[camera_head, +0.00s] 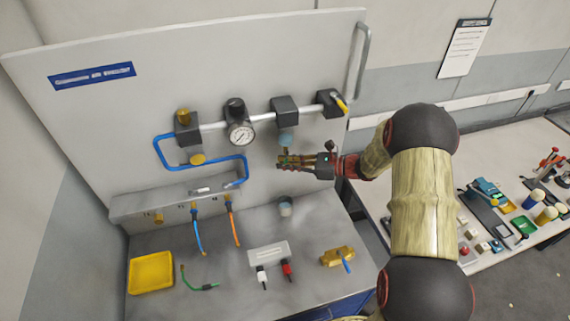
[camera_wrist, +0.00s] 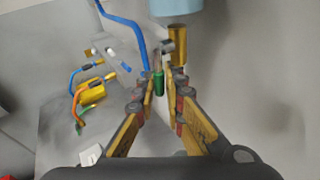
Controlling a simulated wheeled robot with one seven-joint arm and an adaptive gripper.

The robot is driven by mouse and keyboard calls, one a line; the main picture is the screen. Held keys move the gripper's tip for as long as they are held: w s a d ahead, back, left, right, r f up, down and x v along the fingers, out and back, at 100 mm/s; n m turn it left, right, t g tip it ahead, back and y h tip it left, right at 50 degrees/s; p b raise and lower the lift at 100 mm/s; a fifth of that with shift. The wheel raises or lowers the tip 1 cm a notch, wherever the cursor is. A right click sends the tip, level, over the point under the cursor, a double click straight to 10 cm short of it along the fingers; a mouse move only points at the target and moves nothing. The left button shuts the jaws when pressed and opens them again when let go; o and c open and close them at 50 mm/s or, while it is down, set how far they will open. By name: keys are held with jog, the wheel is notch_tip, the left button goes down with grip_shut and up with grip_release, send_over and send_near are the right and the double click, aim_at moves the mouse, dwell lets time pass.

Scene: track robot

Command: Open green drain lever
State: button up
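The green drain lever (camera_wrist: 158,84) hangs below a light-blue bowl (camera_wrist: 175,7) in the wrist view, with a brass-coloured part beside it. In the head view the same bowl (camera_head: 287,138) sits under a dark block on the panel's pipe. My gripper (camera_head: 288,160) is just below that bowl. In the wrist view the fingers of my gripper (camera_wrist: 165,80) stand apart, one on each side of the lever. The lever lies nearer the left finger; I cannot tell whether they touch. The lever is too small to make out clearly in the head view.
A pressure gauge (camera_head: 239,134) and a yellow-handled valve (camera_head: 340,104) flank the block. A blue tube (camera_head: 165,146) loops on the left. A clear cup (camera_head: 286,207) stands on the bench below my gripper. A yellow tray (camera_head: 151,273) and loose fittings lie in front.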

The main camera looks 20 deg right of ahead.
jog(key=o, duration=0.4)
jog(key=shift+c, duration=0.2)
jog(key=v, duration=1.2)
jog(key=shift+f, duration=0.1)
